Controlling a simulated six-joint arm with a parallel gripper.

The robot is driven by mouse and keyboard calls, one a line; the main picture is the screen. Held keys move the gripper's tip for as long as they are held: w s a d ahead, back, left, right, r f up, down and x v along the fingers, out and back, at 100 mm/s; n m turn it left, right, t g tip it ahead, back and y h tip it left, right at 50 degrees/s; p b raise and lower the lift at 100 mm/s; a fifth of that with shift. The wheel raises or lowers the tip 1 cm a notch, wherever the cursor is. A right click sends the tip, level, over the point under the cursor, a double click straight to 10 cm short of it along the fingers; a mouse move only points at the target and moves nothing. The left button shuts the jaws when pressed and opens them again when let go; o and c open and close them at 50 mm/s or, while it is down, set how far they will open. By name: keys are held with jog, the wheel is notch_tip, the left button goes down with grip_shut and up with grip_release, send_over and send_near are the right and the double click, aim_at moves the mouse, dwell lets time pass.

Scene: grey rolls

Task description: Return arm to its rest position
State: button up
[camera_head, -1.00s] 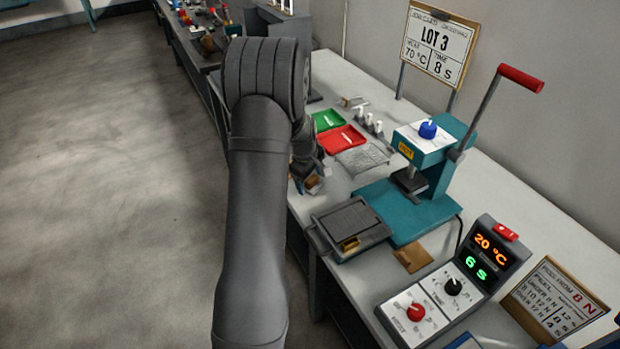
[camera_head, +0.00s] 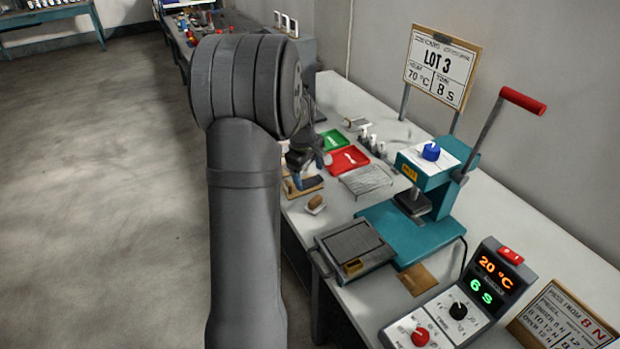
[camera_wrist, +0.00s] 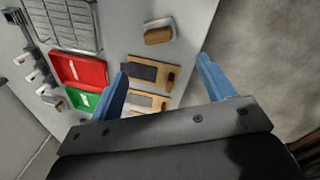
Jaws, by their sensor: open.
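My gripper (camera_wrist: 163,68) is open and empty in the wrist view, its two blue fingers apart above the bench edge. In the head view my gripper (camera_head: 300,180) hangs over the left edge of the white bench (camera_head: 345,98), partly hidden by my arm. Below the fingers are tan pieces with dark panels (camera_wrist: 145,72). A brown block on a white pad (camera_wrist: 158,33) lies apart from the fingers; it also shows in the head view (camera_head: 316,203).
A red tray (camera_head: 347,160) and a green tray (camera_head: 333,139) lie beyond the gripper. A teal press (camera_head: 430,165) with a red-handled lever stands to the right. A control box (camera_head: 465,300) reads 20 °C and 6 S. Open floor (camera_head: 100,200) lies to the left.

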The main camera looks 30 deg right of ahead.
aim_at(314, 199)
jog(key=shift+f, duration=0.15)
jog(key=f, duration=0.3)
jog(key=d+f, duration=0.1)
jog(key=f, duration=0.3)
jog(key=d+f, duration=0.1)
jog(key=f, duration=0.3)
jog(key=shift+w+f, duration=0.25)
jog(key=shift+w, duration=0.15)
jog(key=shift+w+r, duration=0.1)
jog(key=shift+r, duration=1.85)
jog(key=shift+f, duration=0.15)
